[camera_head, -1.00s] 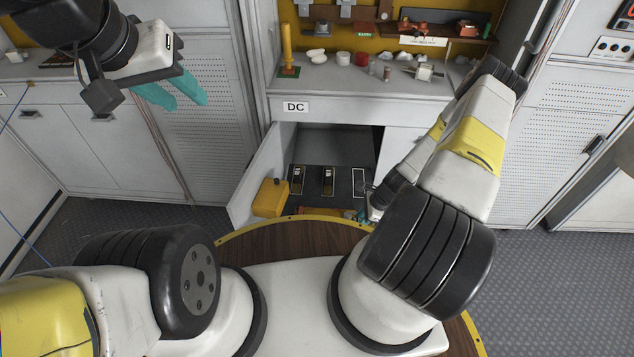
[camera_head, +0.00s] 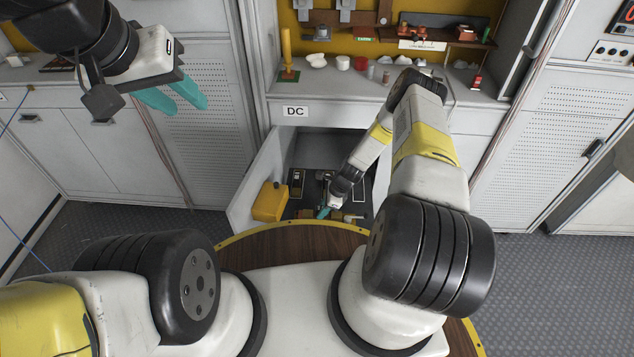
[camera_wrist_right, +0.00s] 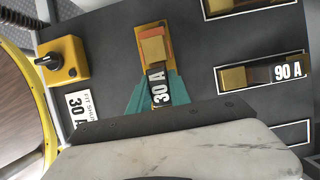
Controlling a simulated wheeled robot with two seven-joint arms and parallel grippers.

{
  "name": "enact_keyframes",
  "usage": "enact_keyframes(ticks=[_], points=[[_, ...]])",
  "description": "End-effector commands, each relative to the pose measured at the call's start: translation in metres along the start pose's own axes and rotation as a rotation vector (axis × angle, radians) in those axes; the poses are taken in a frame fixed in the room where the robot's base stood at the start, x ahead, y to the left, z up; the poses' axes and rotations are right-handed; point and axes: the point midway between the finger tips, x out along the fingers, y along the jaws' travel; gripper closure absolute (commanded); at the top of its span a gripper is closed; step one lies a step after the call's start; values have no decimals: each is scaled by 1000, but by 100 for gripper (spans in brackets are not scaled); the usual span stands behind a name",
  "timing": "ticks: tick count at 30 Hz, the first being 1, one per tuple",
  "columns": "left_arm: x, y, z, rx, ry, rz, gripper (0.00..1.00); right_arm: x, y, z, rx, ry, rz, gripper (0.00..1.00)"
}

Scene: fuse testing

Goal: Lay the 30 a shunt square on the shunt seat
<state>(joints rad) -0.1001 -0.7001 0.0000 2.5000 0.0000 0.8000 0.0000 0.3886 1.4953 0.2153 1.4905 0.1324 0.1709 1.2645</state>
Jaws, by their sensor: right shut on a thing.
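My right gripper (camera_head: 324,212) reaches down into the open bay under the DC counter, and its teal fingers (camera_wrist_right: 155,95) also show in the right wrist view. It is shut on the 30 A shunt (camera_wrist_right: 157,85), a dark bar with a gold block at its far end. An orange part (camera_wrist_right: 152,28) shows at and around that block. It may belong to the shunt seat, which is mostly hidden; I cannot tell whether the shunt touches it. A "FIT SHUNT 30 A" label (camera_wrist_right: 78,107) lies left of the fingers. My left gripper (camera_head: 178,97) hangs empty at upper left, fingers apart.
A yellow box with a black knob (camera_wrist_right: 64,60) stands left of the shunt. A 90 A shunt (camera_wrist_right: 265,74) lies in a white-outlined place at right, with another outlined place beyond it. The bay's walls and counter (camera_head: 340,103) surround my right forearm.

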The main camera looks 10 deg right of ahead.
Motion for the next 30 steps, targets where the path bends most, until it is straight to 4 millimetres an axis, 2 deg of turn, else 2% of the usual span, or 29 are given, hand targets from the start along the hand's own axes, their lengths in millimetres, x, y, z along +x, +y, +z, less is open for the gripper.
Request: enact_keyframes(ticks=[3, 13, 14, 16, 26, 30], points=[[0, 0, 0, 0, 0, 0, 64, 12, 0, -5, -1, -1, -1, 100], [0, 0, 0, 0, 0, 0, 64, 15, 0, -6, -1, 0, -1, 100], [0, 0, 0, 0, 0, 0, 64, 15, 0, -6, -1, 0, -1, 71], [0, 0, 0, 0, 0, 0, 64, 14, 0, -6, -1, 0, -1, 57], [0, 0, 0, 0, 0, 0, 64, 13, 0, -6, -1, 0, -1, 55], [0, 0, 0, 0, 0, 0, 64, 2, -1, -5, -1, 0, -2, 55]])
